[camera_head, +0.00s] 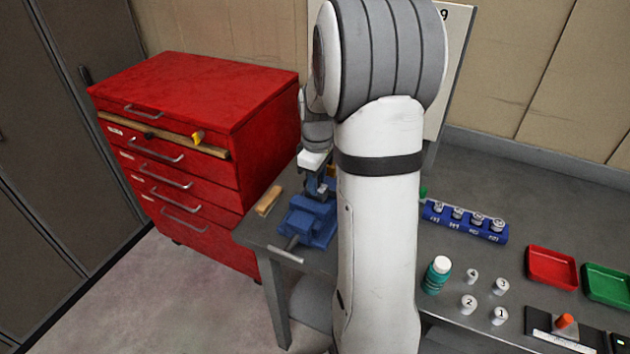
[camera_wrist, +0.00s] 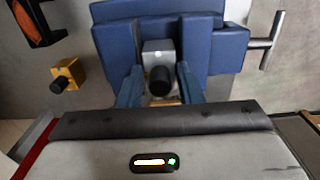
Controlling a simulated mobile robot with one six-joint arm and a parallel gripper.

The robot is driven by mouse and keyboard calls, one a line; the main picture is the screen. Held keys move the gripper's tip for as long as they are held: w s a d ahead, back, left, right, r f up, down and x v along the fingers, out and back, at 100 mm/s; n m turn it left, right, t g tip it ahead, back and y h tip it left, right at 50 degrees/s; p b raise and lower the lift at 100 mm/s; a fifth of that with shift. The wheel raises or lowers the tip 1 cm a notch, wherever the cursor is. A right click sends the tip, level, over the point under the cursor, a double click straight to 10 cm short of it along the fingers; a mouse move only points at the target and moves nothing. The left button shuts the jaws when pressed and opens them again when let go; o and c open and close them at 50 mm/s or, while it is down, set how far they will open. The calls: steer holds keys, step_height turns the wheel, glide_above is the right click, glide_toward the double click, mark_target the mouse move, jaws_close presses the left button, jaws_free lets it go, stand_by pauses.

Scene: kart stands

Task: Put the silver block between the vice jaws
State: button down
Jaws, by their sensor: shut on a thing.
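The silver block (camera_wrist: 157,47), with a black round knob towards the camera, is at the middle of the wrist view. My gripper (camera_wrist: 160,92) is shut on it, one blue-grey finger on each side. The blue vice (camera_wrist: 160,12) lies right around and behind the block, with blue vice parts to its left and right. I cannot tell whether the block is down between the jaws or still above them. In the head view, my gripper (camera_head: 319,184) is just over the blue vice (camera_head: 312,222) at the bench's left end; the block is not clear there.
A wooden piece (camera_head: 268,201) lies left of the vice. The vice handle (camera_head: 285,253) sticks out in front. A red drawer cabinet (camera_head: 190,100) stands close left. A blue socket holder (camera_head: 465,222), bottle (camera_head: 437,275), weights and red tray (camera_head: 551,268) are to the right.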

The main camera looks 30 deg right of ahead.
steer(key=shift+f, duration=0.35)
steer(key=shift+f, duration=0.15)
steer(key=c, duration=1)
jaws_free()
